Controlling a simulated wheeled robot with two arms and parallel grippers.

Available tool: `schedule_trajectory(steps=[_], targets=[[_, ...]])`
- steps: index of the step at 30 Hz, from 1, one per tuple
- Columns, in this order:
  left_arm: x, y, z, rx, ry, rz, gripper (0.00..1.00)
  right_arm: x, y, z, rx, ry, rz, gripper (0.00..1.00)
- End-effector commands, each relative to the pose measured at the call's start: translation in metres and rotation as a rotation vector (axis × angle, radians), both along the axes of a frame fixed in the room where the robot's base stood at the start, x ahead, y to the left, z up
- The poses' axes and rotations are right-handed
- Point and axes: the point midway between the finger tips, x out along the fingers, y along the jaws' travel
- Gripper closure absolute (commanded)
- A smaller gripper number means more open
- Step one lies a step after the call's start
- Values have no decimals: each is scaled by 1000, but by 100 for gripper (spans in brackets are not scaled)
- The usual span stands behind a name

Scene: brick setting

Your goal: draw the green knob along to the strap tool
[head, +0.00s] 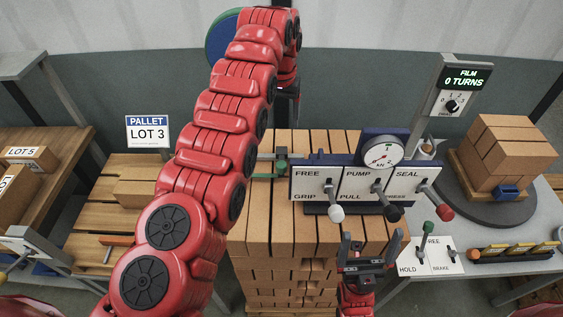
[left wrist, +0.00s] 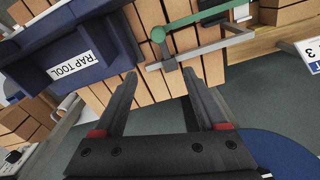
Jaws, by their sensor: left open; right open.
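The green knob (head: 282,164) sits by a thin grey bar at the left end of the strap tool, above the brick stack. In the left wrist view its green rounded end (left wrist: 158,35) shows beyond my fingertips, apart from them. The strap tool (head: 320,158) is blue with a round gauge; its labelled body (left wrist: 105,58) lies left of my fingers in the left wrist view. My left gripper (left wrist: 165,82) is open and empty; in the head view it hangs above the knob, its fingers hard to make out. My right gripper (head: 370,248) is open and empty at the stack's front.
A lever panel (head: 350,185) with white, black and red knobs stands on the brick stack (head: 290,235). A second panel (head: 428,257) has a green-topped lever at right. LOT 3 sign (head: 148,132) is left.

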Motion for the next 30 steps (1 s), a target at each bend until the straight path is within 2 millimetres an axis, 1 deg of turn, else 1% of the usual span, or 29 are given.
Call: schedule_trajectory(steps=[1, 2, 5, 8, 12, 13, 14, 21, 23, 27, 30], targets=[[-8, 0, 7, 7, 24, -3, 26, 0, 0, 0, 0, 0, 0, 0], [-11, 1, 8, 10, 36, -3, 26, 0, 0, -1, 0, 0, 0, 0], [-17, 2, 6, 16, 55, -4, 26, 0, 0, -6, 0, 0, 0, 0], [-17, 2, -6, 16, 55, -4, 26, 0, 0, -18, 0, 0, 0, 0], [-16, 2, -29, 15, 54, -4, 26, 0, 0, -40, 0, 0, 0, 0], [-16, 0, -25, 12, 53, -6, 26, 0, 0, -32, 0, 0, 0, 0], [-15, -1, -27, 11, 52, -8, 26, 0, 0, -31, 0, 0, 0, 0], [-15, 1, -50, 14, 50, -5, 26, 0, 0, -33, 0, 0, 0, 0], [-15, 2, -54, 15, 50, -4, 26, 0, 0, -25, 0, 0, 0, 0], [-16, 1, -76, 17, 51, -6, 26, 0, 0, -16, 0, 0, 0, 0], [-17, 2, -97, 18, 55, -5, 26, 0, 0, -3, 0, 0, 0, 0]])
